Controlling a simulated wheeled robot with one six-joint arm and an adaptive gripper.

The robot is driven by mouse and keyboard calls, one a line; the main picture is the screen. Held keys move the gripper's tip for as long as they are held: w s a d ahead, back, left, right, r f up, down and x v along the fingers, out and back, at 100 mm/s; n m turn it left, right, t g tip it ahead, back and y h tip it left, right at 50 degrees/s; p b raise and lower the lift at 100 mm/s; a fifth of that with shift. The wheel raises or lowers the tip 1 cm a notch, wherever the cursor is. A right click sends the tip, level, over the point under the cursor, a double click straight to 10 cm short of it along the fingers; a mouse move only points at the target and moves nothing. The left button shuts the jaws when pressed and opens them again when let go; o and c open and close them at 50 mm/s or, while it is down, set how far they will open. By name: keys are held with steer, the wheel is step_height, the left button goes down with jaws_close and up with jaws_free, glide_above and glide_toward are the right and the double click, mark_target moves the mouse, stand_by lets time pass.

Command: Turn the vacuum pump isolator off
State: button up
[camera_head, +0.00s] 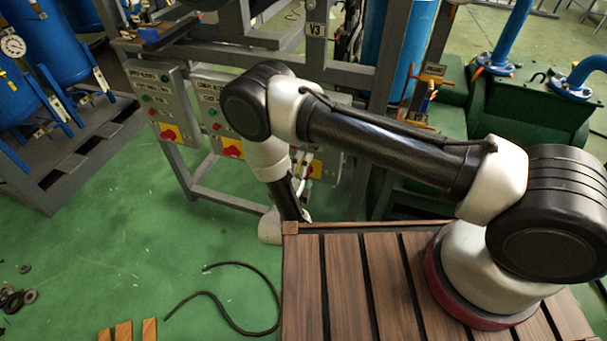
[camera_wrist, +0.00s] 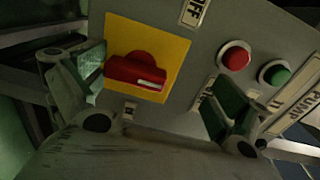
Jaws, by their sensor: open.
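In the wrist view a red rotary switch knob (camera_wrist: 137,70) sits on a yellow square plate (camera_wrist: 177,47) on a grey control panel (camera_wrist: 210,38). The knob's bar, with a pale mark, points right in the picture. A label reading "OFF" (camera_wrist: 193,12) is above and right of the plate. My gripper (camera_wrist: 160,88) is open in front of the panel, its fingers apart. The knob lies between them, nearer the left finger; contact cannot be told. In the head view my arm partly covers a panel with a red-and-yellow switch (camera_head: 315,169), and my gripper is not clearly visible.
A red button (camera_wrist: 235,57), a green button (camera_wrist: 275,73) and a "PUMP" label (camera_wrist: 300,100) lie right of the switch. Two other panels (camera_head: 153,92) (camera_head: 209,100) with similar switches stand to the left. A slatted wooden table (camera_head: 345,290) is in front; a black cable (camera_head: 228,318) lies on the green floor.

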steer(key=r, duration=0.7)
steer(key=shift+s+a+r, duration=0.2)
steer(key=shift+r, duration=0.1)
steer(key=shift+c, duration=0.4)
steer(key=shift+s+f, duration=0.1)
